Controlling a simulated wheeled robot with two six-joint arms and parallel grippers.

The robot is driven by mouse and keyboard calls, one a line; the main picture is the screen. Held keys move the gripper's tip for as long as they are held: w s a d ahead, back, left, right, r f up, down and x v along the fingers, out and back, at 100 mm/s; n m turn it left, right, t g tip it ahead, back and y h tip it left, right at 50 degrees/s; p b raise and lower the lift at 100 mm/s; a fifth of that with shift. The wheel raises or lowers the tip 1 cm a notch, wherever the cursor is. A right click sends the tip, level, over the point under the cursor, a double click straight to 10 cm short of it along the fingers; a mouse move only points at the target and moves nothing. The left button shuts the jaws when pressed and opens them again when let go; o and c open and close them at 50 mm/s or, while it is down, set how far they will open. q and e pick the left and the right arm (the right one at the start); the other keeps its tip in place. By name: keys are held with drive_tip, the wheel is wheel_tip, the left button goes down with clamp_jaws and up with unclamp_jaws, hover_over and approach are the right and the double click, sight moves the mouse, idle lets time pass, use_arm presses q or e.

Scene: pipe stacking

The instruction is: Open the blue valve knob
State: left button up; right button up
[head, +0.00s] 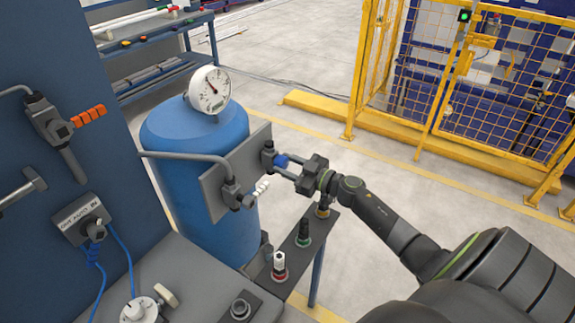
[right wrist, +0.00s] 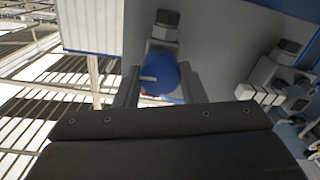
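The blue valve knob (head: 281,161) sits on a dark valve body (head: 268,155) at the right part of a grey plate in front of the blue tank. My right gripper (head: 284,167) reaches it from the right, with its fingertips at the knob. In the right wrist view the round blue knob (right wrist: 162,74), with a pale mark on it, lies between the two fingers (right wrist: 160,84), one on each side. The fingers stand apart, and I see no clear grip on the knob. My left gripper is not in view.
A second valve with a white knob (head: 262,187) sits lower left on the same plate (head: 213,195). A pressure gauge (head: 209,90) tops the blue tank (head: 190,130). A narrow stand (head: 288,262) with several fittings is below my right arm. A yellow fence (head: 480,80) stands behind.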

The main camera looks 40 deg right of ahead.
drive_tip(key=c, duration=0.4)
drive_tip(key=shift+o, duration=0.2)
drive_tip(key=n, duration=0.3)
drive_tip(key=shift+n, duration=0.4)
drive_tip(key=n, duration=0.4)
drive_tip(key=shift+f+n, duration=0.1)
drive_tip(key=shift+n, duration=0.2)
drive_tip(key=n+b, duration=0.1)
drive_tip(key=n, duration=0.3)
drive_tip(key=shift+b, duration=0.3)
drive_tip(key=n+b, duration=0.2)
drive_tip(key=n, duration=0.3)
drive_tip(key=shift+n, duration=0.3)
